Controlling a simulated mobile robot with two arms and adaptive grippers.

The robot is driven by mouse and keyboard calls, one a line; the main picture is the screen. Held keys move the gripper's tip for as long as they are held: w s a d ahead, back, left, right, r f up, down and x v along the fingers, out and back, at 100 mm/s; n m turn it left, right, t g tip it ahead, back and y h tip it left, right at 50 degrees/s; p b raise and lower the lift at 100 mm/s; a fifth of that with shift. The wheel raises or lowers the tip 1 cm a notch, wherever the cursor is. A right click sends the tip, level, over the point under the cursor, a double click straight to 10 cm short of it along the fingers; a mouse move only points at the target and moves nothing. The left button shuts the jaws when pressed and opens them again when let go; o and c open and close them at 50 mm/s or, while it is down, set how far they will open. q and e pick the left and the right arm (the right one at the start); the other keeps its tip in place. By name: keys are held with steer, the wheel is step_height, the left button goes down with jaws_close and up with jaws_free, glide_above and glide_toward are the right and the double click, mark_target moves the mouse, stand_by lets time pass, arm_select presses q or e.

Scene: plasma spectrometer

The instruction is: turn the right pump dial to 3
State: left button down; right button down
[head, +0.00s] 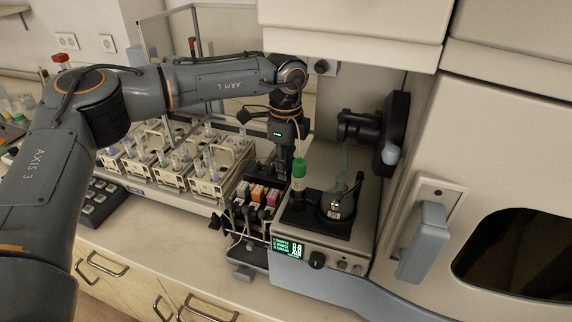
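The pump unit (345,240) is a light box at centre right with a lit green display (289,248) on its front. A round black dial (317,260) sits just right of the display. Its marking is too small to read. Smaller controls (349,267) lie further right. A black round pump head (337,204) is on top. My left gripper (284,170) points down above and behind the unit's left side, apart from the dial. Its fingers are small, dark and partly hidden, so I cannot tell whether they are open. My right gripper is not in view.
A green-capped tube (299,168) stands upright in front of my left gripper. Coloured cartridges (258,194) sit left of the pump. Sample racks (175,160) stand further left. A cabinet with a blue handle (423,241) is at right. The counter front (190,245) is clear.

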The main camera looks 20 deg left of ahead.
arm_select(q)
steer(key=shift+f+m+b, duration=0.2)
steer(key=shift+m+b, duration=0.55)
steer(key=shift+m, duration=0.05)
steer(key=shift+r+m, duration=0.2)
steer(key=shift+m, duration=0.5)
steer(key=c, duration=1.3)
jaws_free()
